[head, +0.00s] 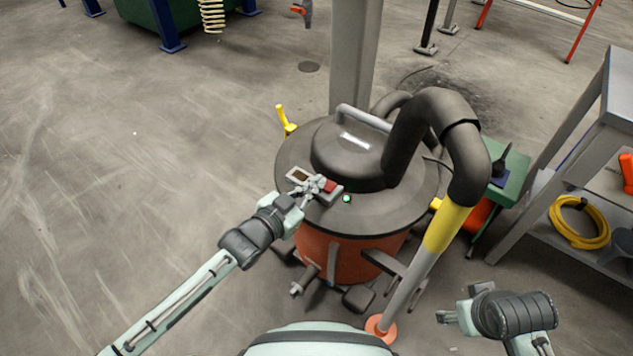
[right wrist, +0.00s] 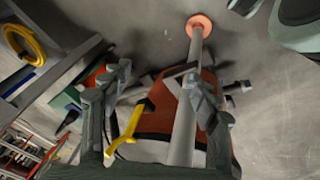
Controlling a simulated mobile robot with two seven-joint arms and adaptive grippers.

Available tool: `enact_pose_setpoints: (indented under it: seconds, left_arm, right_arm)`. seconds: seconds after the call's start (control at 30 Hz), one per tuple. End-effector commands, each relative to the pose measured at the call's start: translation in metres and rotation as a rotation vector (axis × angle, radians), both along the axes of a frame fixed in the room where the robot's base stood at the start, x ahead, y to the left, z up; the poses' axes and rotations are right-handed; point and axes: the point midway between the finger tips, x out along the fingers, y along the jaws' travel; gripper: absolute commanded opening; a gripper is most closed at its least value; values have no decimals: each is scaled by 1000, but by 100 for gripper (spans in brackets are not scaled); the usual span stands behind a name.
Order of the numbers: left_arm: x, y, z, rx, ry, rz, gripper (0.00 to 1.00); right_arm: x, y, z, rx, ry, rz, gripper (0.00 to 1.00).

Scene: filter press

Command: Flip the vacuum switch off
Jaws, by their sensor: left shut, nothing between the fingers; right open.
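The vacuum (head: 355,250) is a red-orange drum with a dark grey lid in the middle of the head view. A switch box with a red part (head: 331,186) sits on the front left of the lid. A small green light (head: 347,199) shows just right of it. My left gripper (head: 318,186) is shut and empty, its fingertips at the switch box and hiding part of it. I cannot tell if they touch. My right gripper (head: 447,317) is open and apart from the vacuum, at lower right. In the right wrist view, its open fingers (right wrist: 155,85) frame the vacuum's tube.
A thick black hose (head: 440,120) arches from the lid to a yellow and grey tube (head: 447,228) on the right. A grey shelf (head: 530,215) with a coiled yellow cable (head: 580,222) stands further right. A post rises behind the vacuum. The floor at left is clear.

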Motion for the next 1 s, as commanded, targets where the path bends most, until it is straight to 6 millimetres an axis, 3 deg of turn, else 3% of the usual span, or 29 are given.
enact_pose_setpoints:
  seconds: [0.27,0.47,0.8,1.0]
  left_arm:
    - [-1,3,-7,-30,41,2,0]
    - [0,3,4,-30,41,2,0]
    - [9,5,46,-37,31,6,0]
    - [-33,33,50,-35,34,5,0]
  right_arm:
    - [1,0,-7,3,6,0,61]
    - [4,0,-21,11,17,1,61]
    - [4,3,-92,51,54,3,61]
    - [4,4,-101,55,51,5,61]
